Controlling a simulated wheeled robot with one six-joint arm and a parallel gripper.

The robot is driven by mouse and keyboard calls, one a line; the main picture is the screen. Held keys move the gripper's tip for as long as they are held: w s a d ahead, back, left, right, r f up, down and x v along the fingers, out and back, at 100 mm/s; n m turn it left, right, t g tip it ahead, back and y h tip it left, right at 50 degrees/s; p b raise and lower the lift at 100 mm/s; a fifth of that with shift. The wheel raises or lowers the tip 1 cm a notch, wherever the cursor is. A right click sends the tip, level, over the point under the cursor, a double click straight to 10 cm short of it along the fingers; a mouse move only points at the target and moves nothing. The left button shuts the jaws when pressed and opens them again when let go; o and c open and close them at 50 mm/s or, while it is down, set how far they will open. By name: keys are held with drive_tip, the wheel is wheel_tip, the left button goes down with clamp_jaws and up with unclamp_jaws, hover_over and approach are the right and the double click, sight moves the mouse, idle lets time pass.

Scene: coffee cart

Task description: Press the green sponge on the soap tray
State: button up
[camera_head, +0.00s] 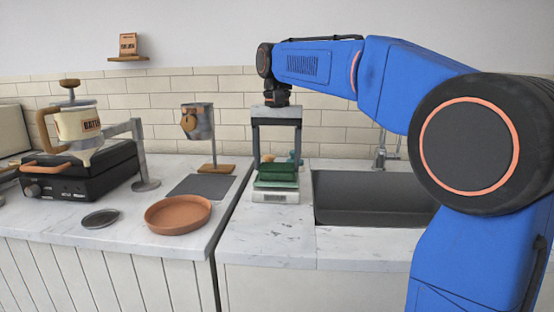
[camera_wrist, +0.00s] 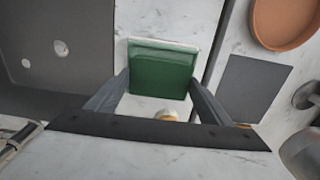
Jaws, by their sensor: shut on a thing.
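The green sponge (camera_head: 278,177) is between the two fingers of my gripper (camera_head: 277,166), low over the counter left of the sink. In the wrist view the sponge (camera_wrist: 160,72) spans the gap between the fingertips of my gripper (camera_wrist: 160,82), which is shut on it. A pale tray-like base (camera_head: 275,197) with a small dark panel on its front is directly under the sponge. Its pale rim also shows in the wrist view (camera_wrist: 162,41). I cannot tell whether the sponge touches it or how far it is pressed.
The sink (camera_head: 370,197) is just right of the sponge, with a faucet (camera_head: 381,152) behind. A grey mat (camera_head: 201,187) and a terracotta dish (camera_head: 178,214) lie to the left. A small orange-and-white thing (camera_wrist: 168,115) is behind the sponge. The counter in front is clear.

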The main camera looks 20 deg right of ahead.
sight(277, 166)
drive_tip(key=shift+f, duration=0.6)
idle(1.0)
drive_tip(key=shift+r, duration=3.55)
drive_tip(key=shift+f, duration=2.95)
drive_tip(key=shift+r, duration=0.1)
